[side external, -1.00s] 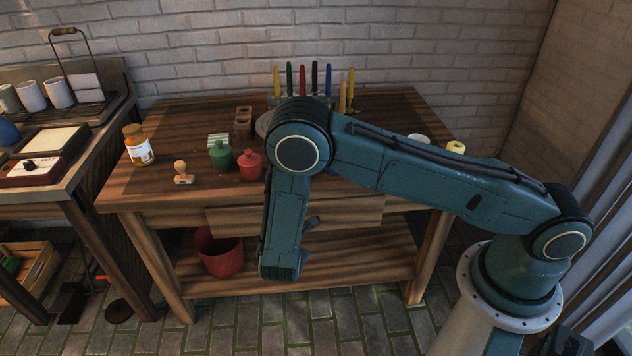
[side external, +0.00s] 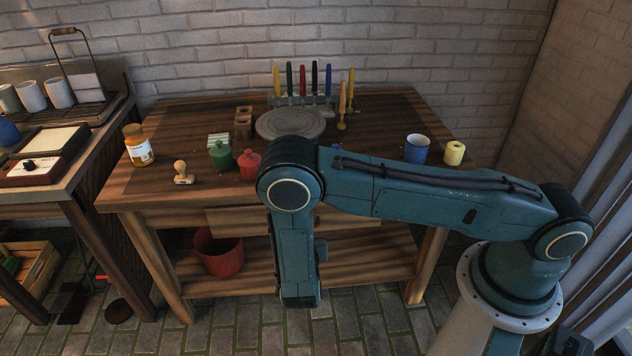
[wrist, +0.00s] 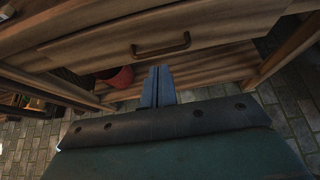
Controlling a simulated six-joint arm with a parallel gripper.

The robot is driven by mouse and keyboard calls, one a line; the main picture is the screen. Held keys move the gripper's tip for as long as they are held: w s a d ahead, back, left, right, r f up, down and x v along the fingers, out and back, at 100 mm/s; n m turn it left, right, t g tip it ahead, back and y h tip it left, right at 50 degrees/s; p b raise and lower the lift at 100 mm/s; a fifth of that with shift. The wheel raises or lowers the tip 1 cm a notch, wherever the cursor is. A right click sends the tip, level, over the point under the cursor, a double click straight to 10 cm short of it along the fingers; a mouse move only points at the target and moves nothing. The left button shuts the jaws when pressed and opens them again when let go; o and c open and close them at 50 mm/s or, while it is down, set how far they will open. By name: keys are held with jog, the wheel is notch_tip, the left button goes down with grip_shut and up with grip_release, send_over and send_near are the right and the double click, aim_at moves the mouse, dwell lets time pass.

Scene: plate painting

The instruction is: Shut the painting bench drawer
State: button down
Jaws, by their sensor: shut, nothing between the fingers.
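The painting bench drawer (side external: 235,222) is a wooden front under the bench top. Its face looks set a little forward of the bench edge, though how far is hard to tell. My arm covers its middle in the side view. In the wrist view the drawer front (wrist: 95,50) runs across the top, with a dark bar handle (wrist: 163,50). My gripper (wrist: 159,70) is shut and empty, its fingertips just below the handle in the picture and seemingly apart from it. In the side view the fingers are hidden by my arm.
The bench top (side external: 185,120) holds a round grey turntable (side external: 290,123), green and red pots, an orange jar (side external: 138,145), a stamp, a blue mug (side external: 416,148) and a brush rack. A red bucket (side external: 220,252) stands on the lower shelf. The floor in front is clear.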

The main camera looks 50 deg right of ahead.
jog(key=shift+w+d+r+x, duration=0.15)
jog(key=shift+r+x, duration=0.15)
jog(key=shift+x, duration=1.65)
jog(key=shift+w+d+r+x, duration=0.1)
jog(key=shift+r+x, duration=0.2)
jog(key=shift+x, duration=1.65)
jog(key=shift+w+d+r+x, duration=0.15)
jog(key=shift+r+x, duration=0.15)
jog(key=shift+x, duration=1.6)
jog(key=shift+w+d+r, duration=0.1)
jog(key=shift+w+d, duration=1.55)
jog(key=shift+d, duration=0.05)
jog(key=shift+a, duration=0.1)
jog(key=s+a, duration=0.3)
jog(key=a, duration=0.1)
jog(key=shift+s, duration=0.35)
jog(key=v, duration=0.9)
jog(key=shift+r, duration=0.15)
